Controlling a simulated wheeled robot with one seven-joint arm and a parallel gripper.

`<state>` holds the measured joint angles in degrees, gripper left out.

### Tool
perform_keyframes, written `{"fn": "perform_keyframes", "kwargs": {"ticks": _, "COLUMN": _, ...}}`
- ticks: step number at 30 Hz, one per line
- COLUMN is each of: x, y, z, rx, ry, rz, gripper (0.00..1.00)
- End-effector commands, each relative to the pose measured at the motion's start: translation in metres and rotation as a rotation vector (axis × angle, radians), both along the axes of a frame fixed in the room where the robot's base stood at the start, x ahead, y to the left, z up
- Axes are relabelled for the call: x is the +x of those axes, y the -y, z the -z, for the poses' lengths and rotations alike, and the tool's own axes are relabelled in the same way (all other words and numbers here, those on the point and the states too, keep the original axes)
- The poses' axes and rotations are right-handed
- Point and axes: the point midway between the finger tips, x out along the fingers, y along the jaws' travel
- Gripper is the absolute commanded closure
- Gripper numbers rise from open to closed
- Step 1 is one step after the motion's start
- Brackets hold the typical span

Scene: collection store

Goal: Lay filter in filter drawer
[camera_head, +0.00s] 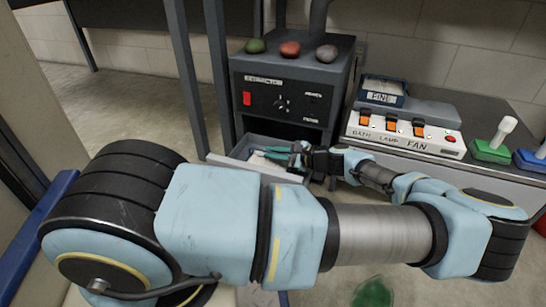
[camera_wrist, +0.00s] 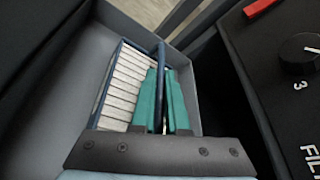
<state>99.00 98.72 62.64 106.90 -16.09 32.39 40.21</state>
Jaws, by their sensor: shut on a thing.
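The filter drawer (camera_head: 229,162) is a grey open box pulled out from the lower part of the black extractor unit. Its grey wall also shows in the wrist view (camera_wrist: 88,50). The filter (camera_wrist: 122,88) has white pleats and a dark blue frame. It lies within the drawer's walls in the wrist view; whether it touches the floor I cannot tell. My gripper (camera_wrist: 162,85) has teal fingers, shut on the filter's blue frame at its right side. In the head view my gripper (camera_head: 288,154) is over the drawer, and the filter is mostly hidden.
The extractor (camera_head: 285,100) stands behind the drawer, with three coloured lumps on top. To its right a bench holds a switch box (camera_head: 405,130) marked FAN and a green-based item (camera_head: 492,148). Dark metal legs (camera_head: 188,80) stand close to the drawer's left. Open floor lies farther left.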

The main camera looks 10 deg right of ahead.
Motion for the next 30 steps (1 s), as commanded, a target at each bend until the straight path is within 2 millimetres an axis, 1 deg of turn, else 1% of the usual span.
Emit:
{"fn": "perform_keyframes", "kwargs": {"ticks": 7, "x": 0.0, "y": 0.0, "z": 0.0, "rx": 0.0, "ry": -0.001, "rz": -0.001, "gripper": 1.0}}
{"fn": "perform_keyframes", "kwargs": {"ticks": 8, "x": 0.0, "y": 0.0, "z": 0.0, "rx": -0.001, "ry": -0.001, "rz": 0.0, "gripper": 0.85}}
{"fn": "perform_keyframes", "kwargs": {"ticks": 15, "x": 0.0, "y": 0.0, "z": 0.0, "rx": 0.0, "ry": -0.001, "rz": -0.001, "gripper": 0.58}}
{"fn": "perform_keyframes", "kwargs": {"ticks": 24, "x": -0.001, "y": 0.001, "z": -0.003, "rx": -0.001, "ry": 0.0, "rz": 0.0, "gripper": 0.58}}
{"fn": "perform_keyframes", "kwargs": {"ticks": 28, "x": -0.009, "y": 0.012, "z": -0.009, "rx": -0.003, "ry": -0.002, "rz": 0.002, "gripper": 0.58}}
{"fn": "perform_keyframes", "kwargs": {"ticks": 30, "x": -0.018, "y": 0.021, "z": -0.014, "rx": -0.003, "ry": -0.003, "rz": 0.003, "gripper": 0.58}}
